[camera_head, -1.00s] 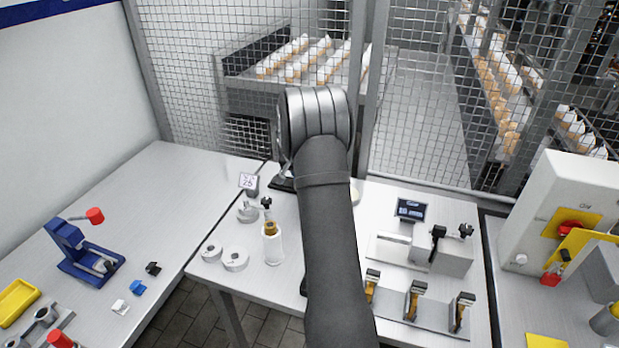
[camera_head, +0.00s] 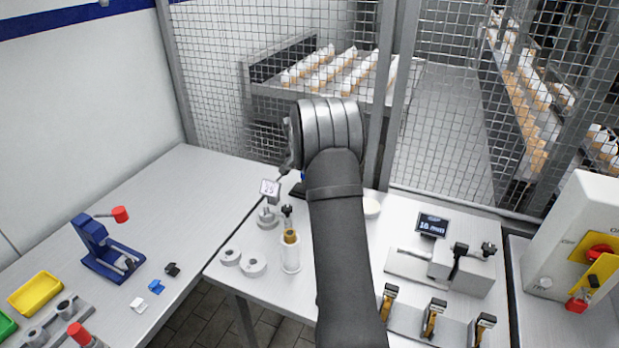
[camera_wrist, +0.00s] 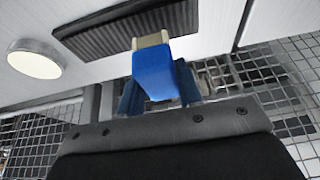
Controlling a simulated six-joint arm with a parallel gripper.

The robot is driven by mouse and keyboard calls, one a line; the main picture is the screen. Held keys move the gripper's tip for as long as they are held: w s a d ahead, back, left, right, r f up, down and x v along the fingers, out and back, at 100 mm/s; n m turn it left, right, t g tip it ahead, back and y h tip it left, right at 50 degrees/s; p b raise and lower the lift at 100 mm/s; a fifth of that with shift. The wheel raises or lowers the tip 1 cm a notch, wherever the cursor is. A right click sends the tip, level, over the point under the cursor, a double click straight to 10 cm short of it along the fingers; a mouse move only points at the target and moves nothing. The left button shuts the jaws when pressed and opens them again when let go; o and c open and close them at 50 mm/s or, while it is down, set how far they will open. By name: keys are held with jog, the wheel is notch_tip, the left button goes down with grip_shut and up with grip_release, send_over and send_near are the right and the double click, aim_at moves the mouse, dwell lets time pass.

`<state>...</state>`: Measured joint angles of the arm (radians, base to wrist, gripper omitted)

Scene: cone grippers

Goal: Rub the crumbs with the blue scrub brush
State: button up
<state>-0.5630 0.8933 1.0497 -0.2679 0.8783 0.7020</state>
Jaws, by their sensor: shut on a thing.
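The blue scrub brush (camera_wrist: 154,76) is held in my gripper (camera_wrist: 160,88) in the wrist view. Its pale tip (camera_wrist: 150,40) points toward a black ribbed mat (camera_wrist: 90,35) on the white table. I cannot tell whether the tip touches the mat. In the head view my arm hides most of the gripper and brush; a small patch of blue shows left of my wrist, by the dark mat (camera_head: 298,190). I cannot make out any crumbs in either view.
A round white dish (camera_wrist: 35,60) lies beside the mat; it also shows in the head view (camera_head: 371,208). A metal vise-like device (camera_head: 460,268) stands right. Mesh fencing rises behind.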

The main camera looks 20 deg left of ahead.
jog(key=shift+r, duration=1.75)
